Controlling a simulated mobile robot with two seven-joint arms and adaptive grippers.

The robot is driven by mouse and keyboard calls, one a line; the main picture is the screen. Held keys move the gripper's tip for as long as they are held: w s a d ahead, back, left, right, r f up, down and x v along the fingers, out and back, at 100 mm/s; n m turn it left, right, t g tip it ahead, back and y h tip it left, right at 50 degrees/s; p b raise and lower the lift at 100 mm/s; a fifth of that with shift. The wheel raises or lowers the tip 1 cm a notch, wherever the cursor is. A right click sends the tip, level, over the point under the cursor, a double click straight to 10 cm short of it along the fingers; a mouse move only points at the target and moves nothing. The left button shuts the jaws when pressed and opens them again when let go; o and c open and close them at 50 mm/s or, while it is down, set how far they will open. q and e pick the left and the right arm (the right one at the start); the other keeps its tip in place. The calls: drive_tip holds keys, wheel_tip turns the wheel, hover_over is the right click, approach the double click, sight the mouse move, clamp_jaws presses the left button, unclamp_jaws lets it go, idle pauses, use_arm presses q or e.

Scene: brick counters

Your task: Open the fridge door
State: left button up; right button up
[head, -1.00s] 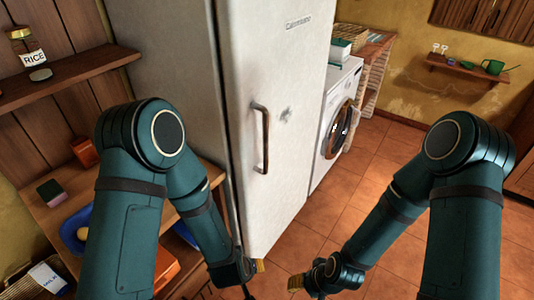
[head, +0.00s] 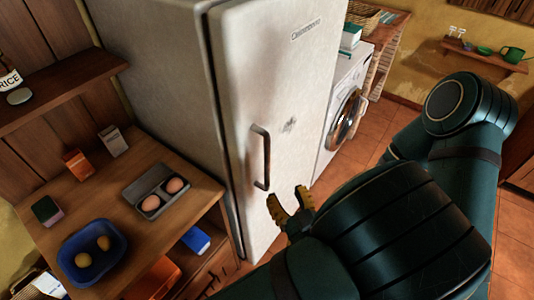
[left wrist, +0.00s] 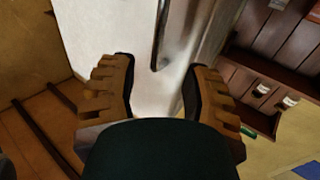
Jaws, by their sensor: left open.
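The pale, worn fridge (head: 165,70) stands in the middle of the head view, and its front door (head: 290,90) is closed against the body. A dark, upright bar handle (head: 266,160) is on the door near its left edge. My left gripper (head: 288,196) is open and empty, just right of the handle's lower end and apart from it. In the left wrist view the two toothed fingers (left wrist: 160,75) are spread, with the handle (left wrist: 161,35) ahead between them. My right gripper is hidden; only part of my right arm shows.
A wooden shelf unit (head: 110,205) at the left holds a blue bowl (head: 92,270), an egg tray (head: 138,186) and small boxes. A white washing machine (head: 340,105) stands right of the fridge. Tiled floor (head: 385,118) shows clear in front of the washing machine.

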sight(268, 159)
use_arm(q)
drive_tip(key=x, duration=1.3)
drive_tip(key=shift+w+a+f, duration=0.1)
drive_tip(key=shift+w, duration=0.15)
clamp_jaws()
